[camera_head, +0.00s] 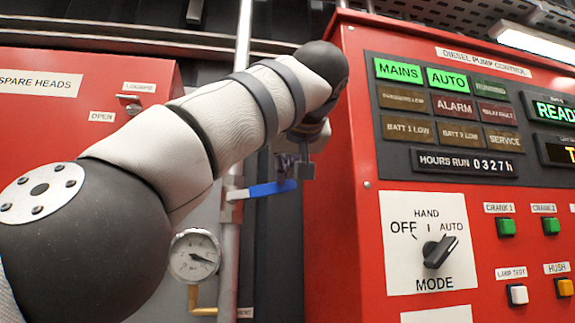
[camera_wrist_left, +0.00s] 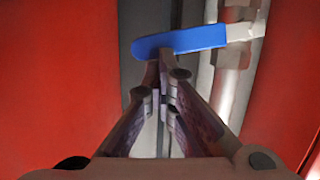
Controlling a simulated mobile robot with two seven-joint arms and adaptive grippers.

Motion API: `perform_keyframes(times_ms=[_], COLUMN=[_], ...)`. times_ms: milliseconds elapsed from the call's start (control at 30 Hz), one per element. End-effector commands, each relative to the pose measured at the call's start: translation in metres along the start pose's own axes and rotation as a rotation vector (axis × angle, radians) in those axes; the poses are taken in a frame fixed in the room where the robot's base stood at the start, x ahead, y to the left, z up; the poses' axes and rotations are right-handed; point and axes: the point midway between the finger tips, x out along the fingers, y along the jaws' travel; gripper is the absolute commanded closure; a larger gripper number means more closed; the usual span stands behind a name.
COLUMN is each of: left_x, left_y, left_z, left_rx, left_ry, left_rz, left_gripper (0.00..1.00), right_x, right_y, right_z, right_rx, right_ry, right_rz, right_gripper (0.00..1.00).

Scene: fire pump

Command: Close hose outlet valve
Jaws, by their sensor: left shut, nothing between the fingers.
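The hose outlet valve has a blue lever handle (camera_head: 268,189) that sticks out sideways to the right from a grey vertical pipe (camera_head: 228,265). The lever also shows in the left wrist view (camera_wrist_left: 190,40), lying across the picture with its pale valve end at right. My left gripper (camera_head: 303,167) is beside the lever's free end in the head view. In the left wrist view the gripper's fingertips (camera_wrist_left: 166,72) are shut together and empty, at the lever's lower edge near its free end. I cannot tell whether they touch it. My right gripper is not in view.
A red pump control panel (camera_head: 350,130) stands close at right of the lever. A red spare heads cabinet (camera_head: 60,140) is at left. A pressure gauge (camera_head: 194,255) with brass piping is below the lever. The gap between the red boxes is narrow.

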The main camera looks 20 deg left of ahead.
Motion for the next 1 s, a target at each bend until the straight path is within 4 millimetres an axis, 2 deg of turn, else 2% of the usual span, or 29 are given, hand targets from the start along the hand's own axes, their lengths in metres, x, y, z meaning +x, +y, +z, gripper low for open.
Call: perform_keyframes(times_ms=[300, 1000], left_x=[0.0054, 0.0064], left_y=[0.0018, 0.0031], left_z=[0.0074, 0.011], left_rx=[0.052, 0.092], left_ry=[-0.006, -0.005], left_rz=[-0.016, -0.026], left_gripper=[1.0, 1.0], right_x=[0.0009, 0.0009], right_y=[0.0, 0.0], right_z=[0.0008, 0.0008], right_rx=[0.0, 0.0], right_ry=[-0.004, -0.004], right_rz=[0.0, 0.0], right_gripper=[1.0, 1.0])
